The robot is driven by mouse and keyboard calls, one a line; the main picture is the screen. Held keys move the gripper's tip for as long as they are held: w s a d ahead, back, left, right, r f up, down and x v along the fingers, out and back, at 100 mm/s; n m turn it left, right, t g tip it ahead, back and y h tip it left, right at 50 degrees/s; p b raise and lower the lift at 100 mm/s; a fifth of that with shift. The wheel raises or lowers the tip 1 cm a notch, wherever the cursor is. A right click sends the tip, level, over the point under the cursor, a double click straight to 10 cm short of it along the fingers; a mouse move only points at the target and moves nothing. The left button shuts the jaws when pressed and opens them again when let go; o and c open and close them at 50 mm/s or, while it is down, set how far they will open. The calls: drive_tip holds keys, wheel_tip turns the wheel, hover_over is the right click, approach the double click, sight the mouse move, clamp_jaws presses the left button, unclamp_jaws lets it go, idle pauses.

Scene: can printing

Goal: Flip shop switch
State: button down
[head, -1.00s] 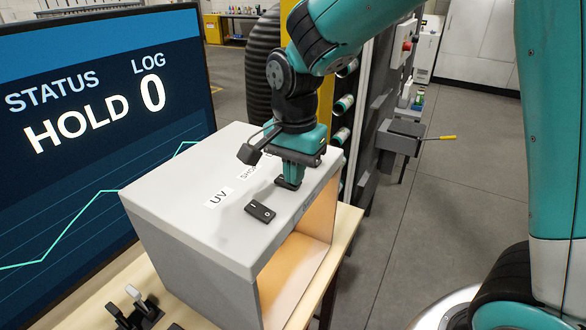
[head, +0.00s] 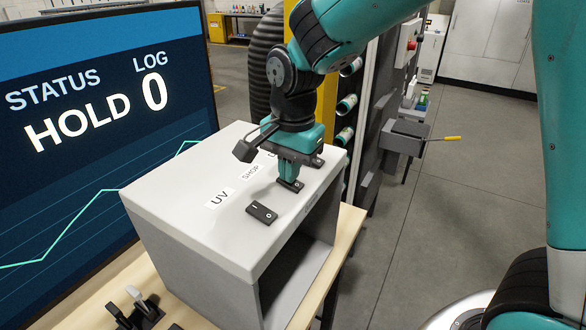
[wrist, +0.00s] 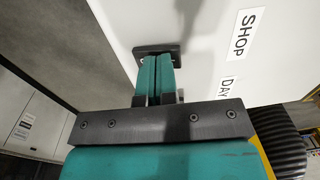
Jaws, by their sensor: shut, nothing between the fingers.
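A grey-white box carries a row of black rocker switches on its top, with labels beside them. The shop switch (head: 290,186) lies beside the SHOP label (head: 250,172); it also shows in the wrist view (wrist: 140,50), partly hidden by my fingers. My gripper (head: 289,180) is shut and empty, pointing down with its fingertips at this switch and apparently touching it. The wrist view shows the two closed fingers (wrist: 156,60) over the switch. Which side of the rocker is down is hidden.
The UV switch (head: 261,213) is nearer the camera, and another switch (head: 317,162) sits just beyond my gripper. The box's open front (head: 300,265) is dark inside. A large screen (head: 90,140) at left reads STATUS HOLD, LOG 0. Small levers (head: 143,305) stand at lower left.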

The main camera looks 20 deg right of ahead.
sight(305, 191)
drive_tip(key=r+p, duration=0.3)
drive_tip(key=r, duration=0.1)
drive_tip(key=shift+s+d, duration=0.25)
wheel_tip(305, 191, up, 10)
drive_tip(key=s+d+b, duration=0.1)
drive_tip(key=s+b, duration=0.1)
drive_tip(key=b, duration=0.1)
drive_tip(key=shift+d+f, duration=0.15)
drive_tip(key=shift+d, duration=0.1)
drive_tip(key=s+a+f+n+y+b, duration=0.2)
drive_tip(key=s+f+n+b, duration=0.3)
drive_tip(key=s+f+n, duration=0.3)
drive_tip(key=s+a+f+n+y+b, duration=0.1)
drive_tip(key=s+a+f+n+b, duration=0.1)
drive_tip(key=s+f+n+b, duration=0.4)
drive_tip(key=s+f+n, duration=0.3)
drive_tip(key=f, duration=0.3)
drive_tip(key=shift+s+a+n+y+b, duration=0.2)
drive_tip(key=shift+s+n+y+b, duration=0.1)
drive_tip(key=shift+y, duration=0.1)
